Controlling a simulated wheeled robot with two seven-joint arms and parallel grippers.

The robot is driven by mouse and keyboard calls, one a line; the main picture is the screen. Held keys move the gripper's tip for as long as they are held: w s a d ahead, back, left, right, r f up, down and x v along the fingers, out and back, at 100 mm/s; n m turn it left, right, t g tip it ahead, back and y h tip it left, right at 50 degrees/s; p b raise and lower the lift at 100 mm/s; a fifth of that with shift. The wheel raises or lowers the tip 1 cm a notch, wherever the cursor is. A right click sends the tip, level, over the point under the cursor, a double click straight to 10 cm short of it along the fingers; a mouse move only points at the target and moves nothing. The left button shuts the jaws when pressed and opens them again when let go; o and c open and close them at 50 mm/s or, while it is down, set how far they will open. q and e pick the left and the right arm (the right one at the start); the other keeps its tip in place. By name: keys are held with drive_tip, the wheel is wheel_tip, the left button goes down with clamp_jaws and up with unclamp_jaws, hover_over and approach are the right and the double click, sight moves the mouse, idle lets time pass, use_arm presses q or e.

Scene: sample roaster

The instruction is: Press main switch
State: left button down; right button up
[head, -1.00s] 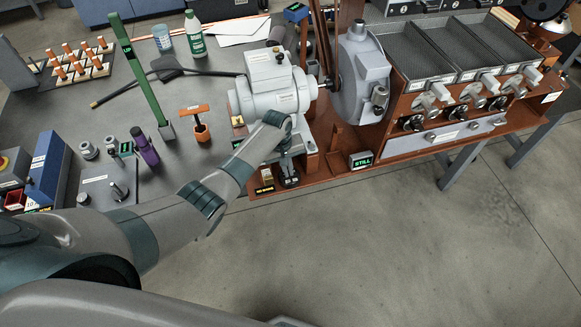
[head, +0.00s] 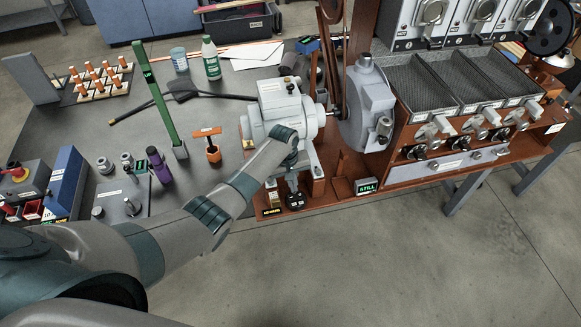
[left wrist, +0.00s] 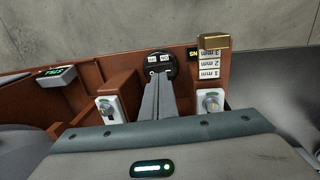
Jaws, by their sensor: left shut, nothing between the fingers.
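The main switch looks to be the round black piece with two small white labels (left wrist: 160,66) on the brown base of the machine. In the head view it is the dark round piece (head: 295,201) at the base's front edge, below the grey motor (head: 288,108). My left gripper (left wrist: 158,84) is shut and empty, its fingertips right at the black piece's lower edge in the left wrist view. I cannot tell whether they touch it. In the head view the left gripper (head: 292,184) is small and partly hidden by my wrist. My right gripper is not in view.
A display reading STILL (head: 367,186) stands right of the switch. Two metal fittings flank the fingers in the wrist view, left (left wrist: 108,109) and right (left wrist: 210,103). A brass block (left wrist: 214,42) is close by. The floor in front is clear.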

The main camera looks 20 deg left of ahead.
use_arm(q)
wheel_tip(320, 180, up, 9)
drive_tip(key=a+b, duration=0.1)
drive_tip(key=shift+s+f+b, duration=0.2)
drive_tip(key=shift+s+b, duration=0.1)
drive_tip(key=shift+b, duration=0.05)
drive_tip(key=b, duration=0.7)
drive_tip(key=shift+w+a+r+t+h, duration=0.2)
drive_tip(key=shift+w+t+h, duration=0.1)
drive_tip(key=shift+h, duration=0.1)
drive_tip(key=shift+f, duration=0.2)
